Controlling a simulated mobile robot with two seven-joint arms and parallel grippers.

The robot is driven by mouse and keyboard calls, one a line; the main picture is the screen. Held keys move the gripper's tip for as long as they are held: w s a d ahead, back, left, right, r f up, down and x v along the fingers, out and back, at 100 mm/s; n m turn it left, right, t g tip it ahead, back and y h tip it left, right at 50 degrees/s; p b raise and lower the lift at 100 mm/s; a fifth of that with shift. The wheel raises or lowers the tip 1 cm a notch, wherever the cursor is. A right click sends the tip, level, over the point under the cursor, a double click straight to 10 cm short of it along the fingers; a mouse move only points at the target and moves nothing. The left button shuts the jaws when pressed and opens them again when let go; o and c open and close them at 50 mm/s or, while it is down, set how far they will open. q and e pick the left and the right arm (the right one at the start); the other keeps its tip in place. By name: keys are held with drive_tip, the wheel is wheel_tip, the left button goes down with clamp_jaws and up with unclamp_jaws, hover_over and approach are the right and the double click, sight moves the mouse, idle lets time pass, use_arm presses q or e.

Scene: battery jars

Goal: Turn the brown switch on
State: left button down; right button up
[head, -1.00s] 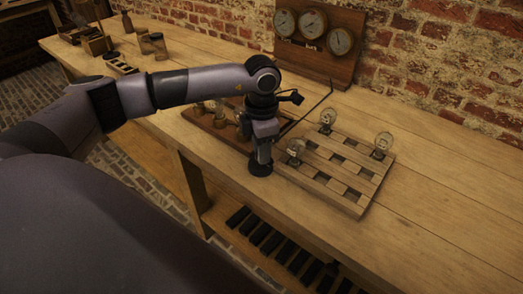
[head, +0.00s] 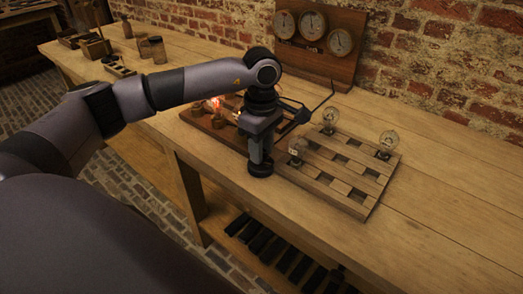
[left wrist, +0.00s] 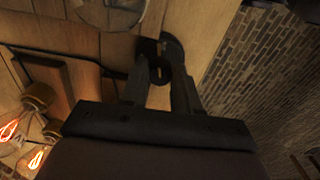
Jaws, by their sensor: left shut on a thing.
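My left gripper (head: 259,155) points down at the front edge of the bench, in front of the bulb boards. It is shut on the switch, which is mostly hidden by the fingers in the head view. The dark round switch base (head: 261,170) shows below them. In the left wrist view the fingers (left wrist: 162,78) straddle the switch (left wrist: 172,48), which looks dark; its brown colour and lever position cannot be made out. Bulbs on the brown board glow orange, one of them (head: 215,104) left of my gripper and another in the left wrist view (left wrist: 36,159). My right gripper is not in view.
A slatted wooden rack (head: 345,185) with several clear, unlit bulbs stands right of my gripper. A panel with three dials (head: 320,50) stands behind, against the brick wall. Jars (head: 158,50) stand at the far left. The bench is clear at the right.

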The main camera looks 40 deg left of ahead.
use_arm(q)
drive_tip(key=shift+r+m+b, duration=0.1)
drive_tip(key=shift+m+b, duration=0.35)
drive_tip(key=shift+m, duration=1.15)
drive_tip(key=c, duration=0.8)
unclamp_jaws()
wheel_tip(320, 180, up, 7)
drive_tip(key=shift+r, duration=0.1)
